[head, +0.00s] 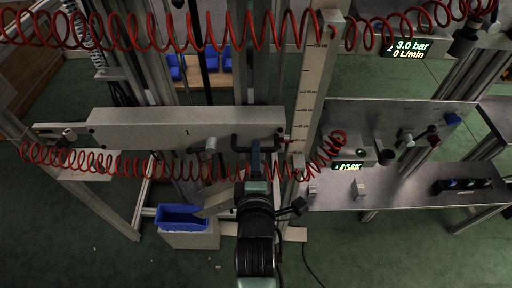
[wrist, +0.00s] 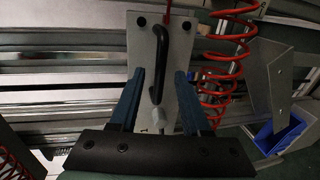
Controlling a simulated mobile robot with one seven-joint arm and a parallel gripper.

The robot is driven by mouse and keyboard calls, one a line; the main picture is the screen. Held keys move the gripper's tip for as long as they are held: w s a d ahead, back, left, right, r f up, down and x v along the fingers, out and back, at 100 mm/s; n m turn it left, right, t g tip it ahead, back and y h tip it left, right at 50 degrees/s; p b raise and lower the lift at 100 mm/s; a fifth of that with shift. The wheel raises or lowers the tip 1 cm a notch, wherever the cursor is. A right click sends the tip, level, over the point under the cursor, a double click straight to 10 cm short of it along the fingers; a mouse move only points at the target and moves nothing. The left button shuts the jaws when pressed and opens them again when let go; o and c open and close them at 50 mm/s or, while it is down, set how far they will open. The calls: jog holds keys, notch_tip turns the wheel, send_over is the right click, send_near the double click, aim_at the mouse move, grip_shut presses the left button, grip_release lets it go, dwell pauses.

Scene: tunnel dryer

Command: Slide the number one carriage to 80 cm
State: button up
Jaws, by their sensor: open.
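The number one carriage (head: 150,130) is a long grey box marked "1", left of the upright ruler (head: 312,85). Its black bar handle (head: 258,136) is near its right end. A small red pointer (head: 286,140) sits between the carriage and the ruler; its exact reading is too small to tell. My gripper (head: 256,150) is at the handle. In the wrist view my gripper (wrist: 160,74) has its two blue fingers apart, with the handle (wrist: 158,65) showing between them. I cannot tell whether the fingers touch it. A grey clamp knob (head: 211,144) sits left of the handle.
Red coiled hoses (head: 110,165) hang across the carriage front and above it. A steel shelf (head: 400,185) with a pressure display (head: 348,166) and switches is at right. A blue bin (head: 181,216) stands below the carriage. Green floor lies open in front.

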jog(key=shift+x, duration=1.5)
grip_shut()
dwell(0.4)
